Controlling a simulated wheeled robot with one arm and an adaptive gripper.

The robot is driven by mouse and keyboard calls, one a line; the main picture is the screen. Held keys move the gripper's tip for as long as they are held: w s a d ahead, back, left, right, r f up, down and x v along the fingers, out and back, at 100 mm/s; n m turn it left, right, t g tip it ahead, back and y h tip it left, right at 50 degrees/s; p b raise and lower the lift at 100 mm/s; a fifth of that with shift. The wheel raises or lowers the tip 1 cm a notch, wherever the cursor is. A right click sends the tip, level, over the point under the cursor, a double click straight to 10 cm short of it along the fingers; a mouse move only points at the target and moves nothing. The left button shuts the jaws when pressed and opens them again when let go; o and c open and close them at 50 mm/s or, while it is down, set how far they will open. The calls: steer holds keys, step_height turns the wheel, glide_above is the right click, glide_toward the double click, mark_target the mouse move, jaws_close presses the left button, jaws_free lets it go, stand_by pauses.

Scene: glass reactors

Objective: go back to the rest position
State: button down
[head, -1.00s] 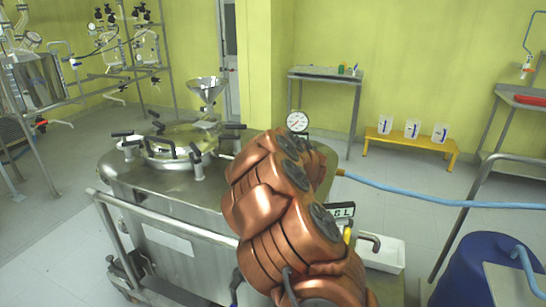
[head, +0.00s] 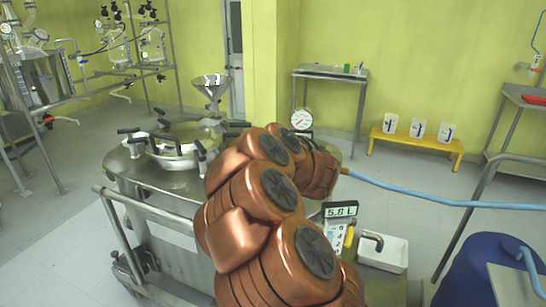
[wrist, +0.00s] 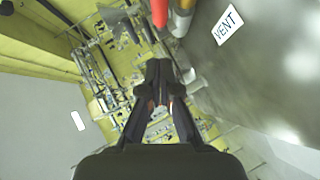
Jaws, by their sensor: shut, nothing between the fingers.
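My gripper (wrist: 159,70) shows in the wrist view with its fingertips together and nothing between them. In the head view my copper-coloured arm fills the lower middle and hides the gripper. The arm is bent in front of a steel vessel (head: 165,181) with a clamped lid and a funnel (head: 211,88) on top. In the wrist view a grey metal surface with a VENT label (wrist: 227,25) lies to the right of the gripper, apart from it.
A round gauge (head: 301,119) and a display reading 5.8 L (head: 341,210) are close to my arm. A blue hose (head: 440,203) runs right. A blue drum (head: 478,270) stands at lower right. A yellow bench (head: 417,143) with white containers is by the wall. Glassware racks (head: 135,60) stand at left.

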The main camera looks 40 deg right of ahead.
steer(key=shift+v, duration=2.6)
